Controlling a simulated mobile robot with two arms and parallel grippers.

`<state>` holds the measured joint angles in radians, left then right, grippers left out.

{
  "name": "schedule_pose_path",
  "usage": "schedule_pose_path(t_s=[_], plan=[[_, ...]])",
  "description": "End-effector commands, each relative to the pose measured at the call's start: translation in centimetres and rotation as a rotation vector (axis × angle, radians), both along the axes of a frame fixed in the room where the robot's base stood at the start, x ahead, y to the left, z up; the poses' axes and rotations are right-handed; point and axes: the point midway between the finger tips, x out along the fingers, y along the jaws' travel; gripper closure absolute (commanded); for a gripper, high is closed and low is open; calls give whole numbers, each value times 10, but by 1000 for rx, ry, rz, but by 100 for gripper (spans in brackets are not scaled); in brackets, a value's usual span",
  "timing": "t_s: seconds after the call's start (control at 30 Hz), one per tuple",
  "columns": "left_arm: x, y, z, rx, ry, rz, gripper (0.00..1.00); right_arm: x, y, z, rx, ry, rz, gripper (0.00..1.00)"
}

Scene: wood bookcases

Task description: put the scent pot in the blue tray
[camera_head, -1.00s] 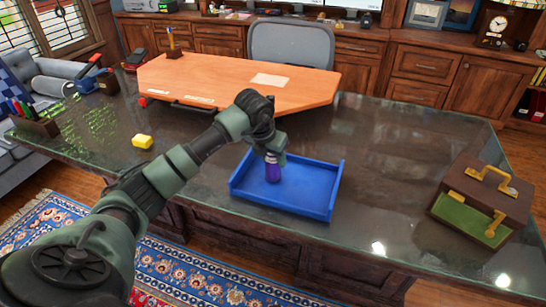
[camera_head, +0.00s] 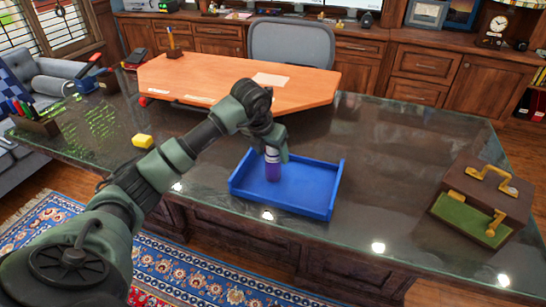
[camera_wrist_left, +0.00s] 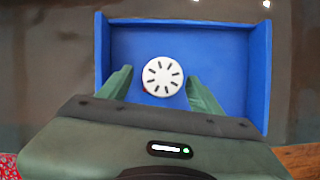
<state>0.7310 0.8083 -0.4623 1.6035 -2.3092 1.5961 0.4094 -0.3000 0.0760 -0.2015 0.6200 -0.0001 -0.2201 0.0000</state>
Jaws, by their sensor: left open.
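The scent pot (camera_head: 272,166) is a small purple cylinder with a pale top. It stands upright in the blue tray (camera_head: 317,190), on the left part of its floor. In the left wrist view its white slotted lid (camera_wrist_left: 162,76) shows inside the tray (camera_wrist_left: 259,70). My left gripper (camera_head: 274,152) is right above and around the pot's top. Its two fingers (camera_wrist_left: 160,88) are open, one on each side of the lid, with gaps between. My right gripper is out of view.
A brown box with gold handles (camera_head: 484,200) stands at the right of the glass-topped desk (camera_head: 400,150). The desk between tray and box is clear.

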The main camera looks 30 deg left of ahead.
Motion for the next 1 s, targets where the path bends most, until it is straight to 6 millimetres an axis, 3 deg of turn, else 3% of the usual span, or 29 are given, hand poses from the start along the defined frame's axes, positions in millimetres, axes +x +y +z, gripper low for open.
schedule_pose_path(t_s=[0.2,0.4,0.6,1.0], plan=[[-18,-1,46,2,-6,-1,35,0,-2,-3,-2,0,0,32],[-30,-2,76,0,-4,0,35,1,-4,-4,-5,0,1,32],[-35,-3,86,0,-2,1,35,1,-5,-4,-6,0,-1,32],[-35,-3,86,0,-1,1,35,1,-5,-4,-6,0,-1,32]])
